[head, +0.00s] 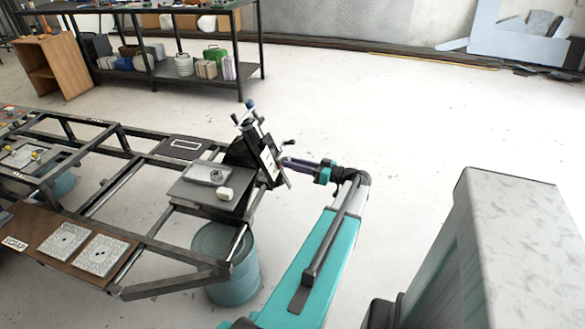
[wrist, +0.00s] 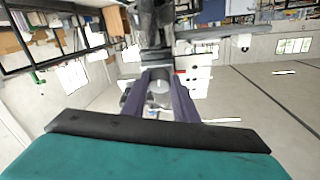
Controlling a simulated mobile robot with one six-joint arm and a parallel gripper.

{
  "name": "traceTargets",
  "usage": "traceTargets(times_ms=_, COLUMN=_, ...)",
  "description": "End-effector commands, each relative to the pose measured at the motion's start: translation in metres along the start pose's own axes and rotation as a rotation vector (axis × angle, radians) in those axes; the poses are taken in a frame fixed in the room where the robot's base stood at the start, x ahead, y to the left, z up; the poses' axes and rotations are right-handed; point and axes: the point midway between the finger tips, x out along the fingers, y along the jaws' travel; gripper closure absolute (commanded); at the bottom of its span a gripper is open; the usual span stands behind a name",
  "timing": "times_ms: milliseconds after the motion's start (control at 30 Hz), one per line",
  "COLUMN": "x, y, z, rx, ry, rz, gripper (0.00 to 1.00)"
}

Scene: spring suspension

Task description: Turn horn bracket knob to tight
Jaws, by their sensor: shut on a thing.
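The horn bracket assembly (head: 254,148) is a dark upright fixture with a pale plate, at the right end of the metal frame in the head view. My gripper (head: 284,162) reaches it from the right. In the wrist view my two dark purple fingers (wrist: 160,82) are closed on a grey round knob (wrist: 159,88) in front of the bracket. The knob is hidden behind the fingers and fixture in the head view. I cannot tell how tight the knob is.
A grey tray (head: 185,194) with small parts lies on the frame beside the bracket. A teal drum (head: 232,280) stands below the frame. A loaded shelf (head: 150,75) is at the back. The floor to the right of the fixture is largely clear.

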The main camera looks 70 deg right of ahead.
Motion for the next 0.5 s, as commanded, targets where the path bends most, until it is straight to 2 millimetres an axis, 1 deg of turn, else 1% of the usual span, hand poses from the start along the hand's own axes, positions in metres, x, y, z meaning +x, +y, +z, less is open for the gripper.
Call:
traceTargets(times_ms=33, x=0.0005, y=-0.0033, z=0.0020, rx=0.023, ry=0.000, rz=0.007, gripper=0.96)
traceTargets(times_ms=267, x=0.0007, y=-0.0057, z=0.0017, rx=0.176, ry=0.001, rz=0.075, gripper=0.96)
traceTargets(times_ms=500, x=0.0010, y=-0.0080, z=-0.0005, rx=0.367, ry=0.003, rz=0.158, gripper=0.96)
